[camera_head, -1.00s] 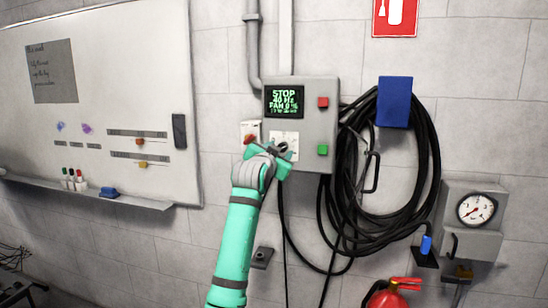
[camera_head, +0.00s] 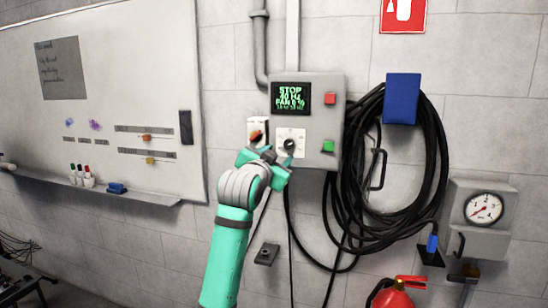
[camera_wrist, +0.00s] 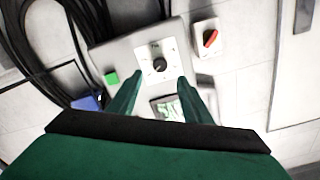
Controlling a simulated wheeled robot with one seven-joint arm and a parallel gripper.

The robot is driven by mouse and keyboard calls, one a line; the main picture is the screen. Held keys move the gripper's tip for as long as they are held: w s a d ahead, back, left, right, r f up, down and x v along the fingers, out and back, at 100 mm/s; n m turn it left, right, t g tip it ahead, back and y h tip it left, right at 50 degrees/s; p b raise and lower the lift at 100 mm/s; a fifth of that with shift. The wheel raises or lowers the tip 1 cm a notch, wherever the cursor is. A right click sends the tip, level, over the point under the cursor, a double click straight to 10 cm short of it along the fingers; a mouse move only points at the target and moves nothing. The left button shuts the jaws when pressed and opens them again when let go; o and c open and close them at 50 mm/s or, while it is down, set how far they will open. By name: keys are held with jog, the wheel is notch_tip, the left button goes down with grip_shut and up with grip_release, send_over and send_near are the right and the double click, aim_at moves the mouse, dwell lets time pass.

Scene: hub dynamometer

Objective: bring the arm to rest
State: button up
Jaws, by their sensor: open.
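My gripper (camera_head: 277,163) is at the end of my teal arm, just below and in front of the grey control box (camera_head: 333,92) on the wall. Its two fingers also show in the wrist view (camera_wrist: 155,92), spread apart with nothing between them. The black knob (camera_head: 289,144) on its white plate is in full view above the fingers. In the wrist view the knob (camera_wrist: 159,65) lies beyond the fingertips, apart from them. The box's display (camera_head: 290,98) reads STOP, 40 Hz and FAN 0 %.
A red-handled switch (camera_head: 257,134) is left of the box; red (camera_head: 330,98) and green (camera_head: 327,146) buttons are on its right side. Looped black cable (camera_head: 363,215) hangs right. A whiteboard (camera_head: 105,55) is left, a gauge (camera_head: 484,208) and a fire extinguisher (camera_head: 397,296) lower right.

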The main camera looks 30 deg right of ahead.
jog(key=shift+f, duration=0.1)
